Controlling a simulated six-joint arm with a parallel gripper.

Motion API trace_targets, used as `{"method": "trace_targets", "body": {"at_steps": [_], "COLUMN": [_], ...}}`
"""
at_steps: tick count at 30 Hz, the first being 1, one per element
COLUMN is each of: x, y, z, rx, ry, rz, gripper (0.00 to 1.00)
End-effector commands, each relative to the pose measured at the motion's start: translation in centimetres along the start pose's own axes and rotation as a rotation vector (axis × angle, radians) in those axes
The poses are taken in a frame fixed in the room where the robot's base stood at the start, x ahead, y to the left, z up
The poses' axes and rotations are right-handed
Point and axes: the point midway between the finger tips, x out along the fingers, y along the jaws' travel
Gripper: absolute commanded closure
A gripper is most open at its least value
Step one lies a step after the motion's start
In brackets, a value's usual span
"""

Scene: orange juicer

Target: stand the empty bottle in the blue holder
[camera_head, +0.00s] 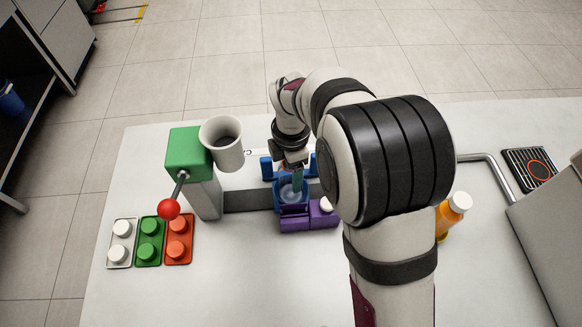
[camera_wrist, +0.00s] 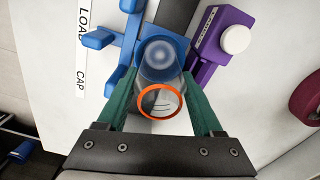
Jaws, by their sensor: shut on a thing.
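The empty bottle (camera_wrist: 172,103) is clear with an orange rim at its mouth, seen nearly from above in the wrist view. My gripper (camera_wrist: 160,82) has green fingers shut on the bottle's sides. The blue holder (camera_wrist: 101,39) has arms at the left and a round blue part directly around or below the bottle's lower end. I cannot tell whether the bottle's base rests in it. In the head view, my gripper (camera_head: 298,178) points down at the blue holder (camera_head: 266,168), and the bottle is mostly hidden there.
A purple block (camera_head: 295,224) with a white button adjoins the holder. At left stand a green-topped post (camera_head: 186,150) with a grey cup (camera_head: 222,150) and red-knobbed lever, and several button blocks (camera_head: 149,240). An orange bottle (camera_head: 449,218) with white cap is partly behind my arm.

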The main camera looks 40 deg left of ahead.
Motion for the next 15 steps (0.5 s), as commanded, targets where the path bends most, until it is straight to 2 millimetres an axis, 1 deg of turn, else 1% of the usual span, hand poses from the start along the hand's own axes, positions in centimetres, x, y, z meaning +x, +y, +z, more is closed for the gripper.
{"method": "trace_targets", "body": {"at_steps": [7, 8, 12, 13, 15], "x": [0.0, 0.0, 0.0, 0.0, 0.0], "y": [0.01, 0.01, 0.01, 0.01, 0.01], "z": [0.0, 0.0, 0.0, 0.0, 0.0], "rx": [0.0, 0.0, 0.0, 0.0, 0.0], "ry": [0.0, 0.0, 0.0, 0.0, 0.0], "rz": [0.0, 0.0, 0.0, 0.0, 0.0], "gripper": [0.85, 0.27, 0.02, 0.0, 0.0]}}
